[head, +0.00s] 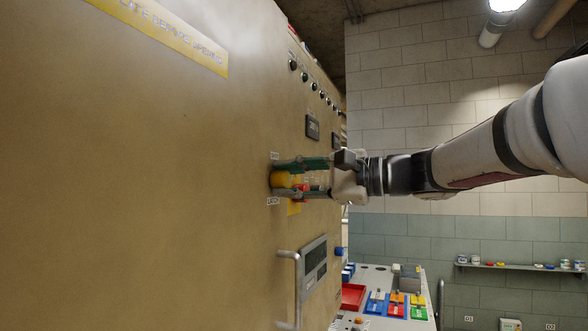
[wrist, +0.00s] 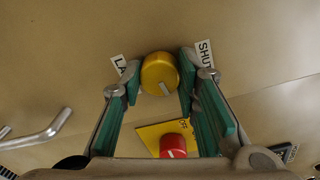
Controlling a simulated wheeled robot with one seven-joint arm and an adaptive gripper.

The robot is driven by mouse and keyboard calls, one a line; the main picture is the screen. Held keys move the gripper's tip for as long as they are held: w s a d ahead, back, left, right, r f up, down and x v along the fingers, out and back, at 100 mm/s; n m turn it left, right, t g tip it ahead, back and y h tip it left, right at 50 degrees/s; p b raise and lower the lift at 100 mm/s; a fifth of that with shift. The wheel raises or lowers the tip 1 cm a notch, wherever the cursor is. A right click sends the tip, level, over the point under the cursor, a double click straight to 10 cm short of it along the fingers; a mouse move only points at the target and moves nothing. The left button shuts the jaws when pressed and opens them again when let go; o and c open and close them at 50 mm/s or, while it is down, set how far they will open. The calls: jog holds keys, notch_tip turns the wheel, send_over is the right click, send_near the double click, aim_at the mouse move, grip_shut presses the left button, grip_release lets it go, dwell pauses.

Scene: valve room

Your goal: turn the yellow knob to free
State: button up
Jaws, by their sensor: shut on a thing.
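The yellow knob (head: 279,180) sticks out from the tan cabinet face in the head view. In the wrist view the yellow knob (wrist: 158,70) sits between my fingers, with a pale mark at its lower edge. My gripper (head: 284,180) reaches in from the right and is shut on the knob, one green-padded finger on each side. A label reading SHUT (wrist: 205,52) lies to the upper right of the knob in the wrist view. A partly hidden label starting with LA (wrist: 120,66) lies to its upper left. I see no readable FREE label.
A red knob (wrist: 173,143) on a yellow plate (wrist: 148,134) sits close by, below and between my fingers. A metal handle (head: 296,288) juts from the cabinet below. A bench (head: 379,279) with coloured bins and a wall shelf (head: 520,267) stand beyond.

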jog(key=shift+m+p, duration=0.45)
jog(key=shift+m, duration=0.15)
jog(key=o, duration=1.2)
jog(key=v, duration=1.2)
